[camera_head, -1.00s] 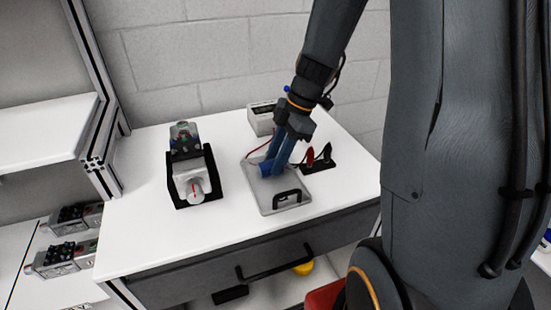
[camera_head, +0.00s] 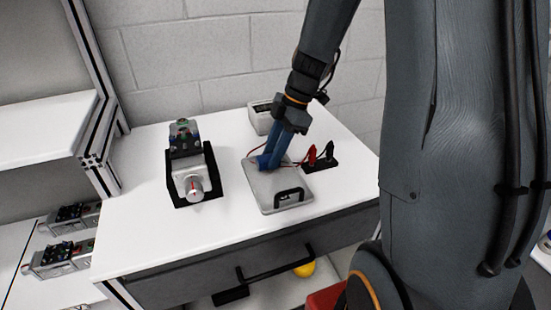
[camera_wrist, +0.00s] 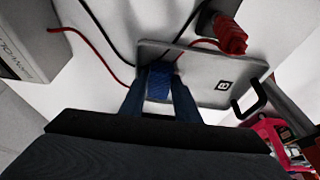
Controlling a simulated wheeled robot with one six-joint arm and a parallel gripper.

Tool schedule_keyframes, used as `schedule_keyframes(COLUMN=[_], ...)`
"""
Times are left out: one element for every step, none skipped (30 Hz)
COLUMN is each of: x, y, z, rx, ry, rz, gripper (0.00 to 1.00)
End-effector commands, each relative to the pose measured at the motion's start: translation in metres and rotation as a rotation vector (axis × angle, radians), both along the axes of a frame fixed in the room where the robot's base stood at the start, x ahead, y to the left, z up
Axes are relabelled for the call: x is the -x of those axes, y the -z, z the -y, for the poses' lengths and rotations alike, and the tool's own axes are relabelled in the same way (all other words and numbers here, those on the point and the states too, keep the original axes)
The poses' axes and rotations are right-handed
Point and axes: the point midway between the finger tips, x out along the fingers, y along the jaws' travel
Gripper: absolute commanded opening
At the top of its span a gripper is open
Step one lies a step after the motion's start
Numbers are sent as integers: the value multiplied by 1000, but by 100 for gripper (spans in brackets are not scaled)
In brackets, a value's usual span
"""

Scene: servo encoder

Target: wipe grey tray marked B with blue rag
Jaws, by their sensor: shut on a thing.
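In the wrist view the tray (camera_wrist: 210,75) shows a small dark mark that looks like a B. My gripper (camera_head: 268,163) is over the tray's back left part, fingers pointing down. In the wrist view my gripper (camera_wrist: 160,88) is shut on the blue rag (camera_wrist: 160,80), which sits between the fingers at the tray's edge region. The rag seems to touch the tray, but the contact itself is hidden.
A motor in a black holder (camera_head: 194,185) stands left of the tray. A pale box (camera_head: 261,118) is behind it. Red and black plugs on a black base (camera_head: 320,158) stand at right, with thin wires near the tray. The front left worktop is clear.

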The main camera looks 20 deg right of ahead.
Motion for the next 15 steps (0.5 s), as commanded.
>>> schedule_keyframes(x=[-4,-6,-7,-8,-9,-10,-10,-10,-10,-10,-10,-9,-8,-6,-3], y=[0,0,0,0,0,0,0,0,1,2,2,2,2,2,2], z=[0,0,0,0,0,0,0,0,0,0,0,0,0,0,0], rx=[0,0,0,0,0,0,0,0,0,0,0,0,0,0,0], ry=[0,0,0,1,1,1,1,1,1,1,1,1,1,1,1], rz=[0,0,0,0,0,0,0,0,1,1,1,0,0,0,0], gripper=[8,8,8,8,8,8,8,8,8,8,8,8,8,8,8])
